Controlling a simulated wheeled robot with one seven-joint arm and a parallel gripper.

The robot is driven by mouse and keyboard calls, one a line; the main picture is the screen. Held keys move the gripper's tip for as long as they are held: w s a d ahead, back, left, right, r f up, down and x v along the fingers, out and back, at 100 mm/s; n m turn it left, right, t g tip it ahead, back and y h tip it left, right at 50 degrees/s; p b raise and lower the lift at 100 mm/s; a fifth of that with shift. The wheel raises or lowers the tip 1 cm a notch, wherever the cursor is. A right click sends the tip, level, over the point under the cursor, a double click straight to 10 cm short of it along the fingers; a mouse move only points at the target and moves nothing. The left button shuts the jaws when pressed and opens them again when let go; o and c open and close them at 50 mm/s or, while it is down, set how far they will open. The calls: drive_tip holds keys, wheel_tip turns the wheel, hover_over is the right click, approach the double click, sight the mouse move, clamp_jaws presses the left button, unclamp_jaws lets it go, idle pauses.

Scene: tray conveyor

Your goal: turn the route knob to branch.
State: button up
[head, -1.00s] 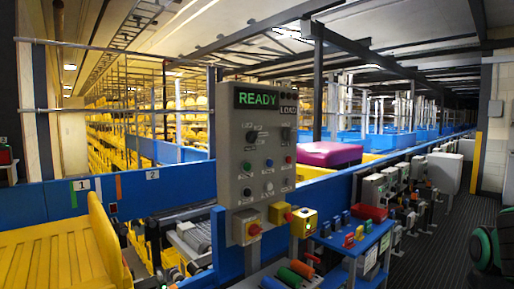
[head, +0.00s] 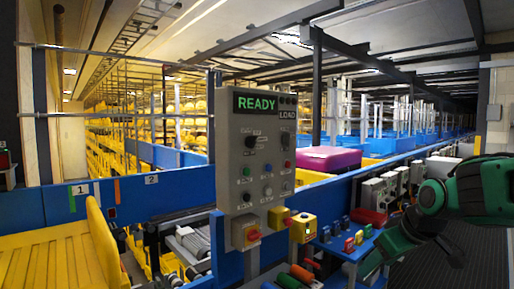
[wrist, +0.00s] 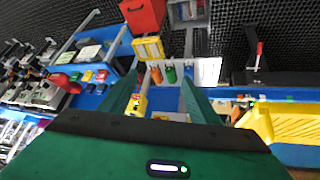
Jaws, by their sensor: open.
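The grey control panel (head: 226,150) stands upright in the middle of the head view, with a lit green READY display (head: 256,102) and a LOAD label. A large black knob (head: 251,141) sits at its upper left, and another dark control (head: 285,139) is to its right. The small labels are unreadable, so I cannot tell which is the route knob or its setting. My gripper (wrist: 160,92) is open and empty in the wrist view, pointing down over the bench area. In the head view my green arm is at the right, apart from the panel.
Several colored cylinders lie beneath. A yellow chute (head: 60,250) is at left.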

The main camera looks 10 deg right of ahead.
drive_tip(key=w+a+r+n+t+y, duration=0.35)
drive_tip(key=w+a+r+n, duration=0.3)
drive_tip(key=w+r, duration=0.5)
drive_tip(key=n+t+y, duration=0.5)
drive_tip(key=n+y, duration=0.1)
drive_tip(key=n, duration=0.2)
approach(255, 143)
drive_tip(key=shift+m+g, duration=0.25)
drive_tip(key=x, duration=0.9)
drive_tip(key=shift+w+d+r, duration=0.1)
drive_tip(key=shift+d+r, duration=0.05)
drive_tip(key=shift+r, duration=0.05)
drive_tip(key=c, duration=1.1)
